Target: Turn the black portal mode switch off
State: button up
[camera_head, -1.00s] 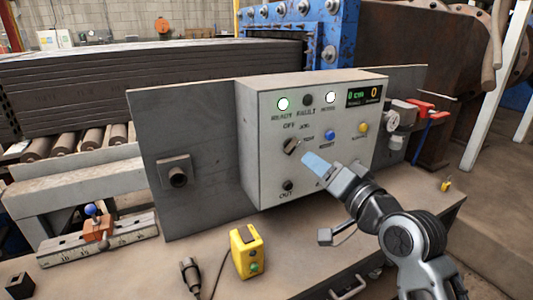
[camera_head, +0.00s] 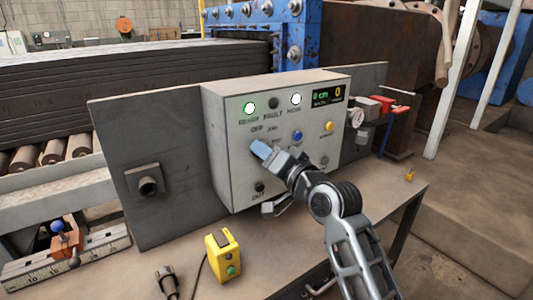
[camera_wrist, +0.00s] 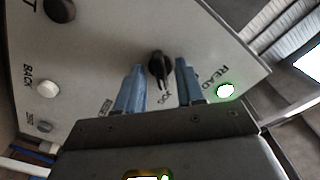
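The black mode switch (camera_wrist: 160,66) is a small rotary knob on the face of the grey control box (camera_head: 222,150). In the wrist view its pointer lies toward the JOG label. My gripper (camera_wrist: 159,65) has its two blue fingers apart, one on each side of the knob; a gap shows on both sides, and I cannot tell how deep the fingertips reach. In the head view my gripper (camera_head: 258,146) is at the box face just below the OFF and JOG labels and hides the switch.
The box has a lit green READY lamp (camera_head: 249,108), a lit white lamp (camera_head: 296,99), a blue button (camera_head: 297,135), a yellow button (camera_head: 329,127) and a black knob (camera_head: 259,187). A yellow pendant (camera_head: 223,257) stands on the bench below.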

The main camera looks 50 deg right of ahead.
grip_shut()
jog(key=shift+n, duration=0.3)
jog(key=shift+n+b, duration=1.85)
jog(key=shift+n, duration=2.25)
jog(key=shift+o, duration=0.3)
grip_release()
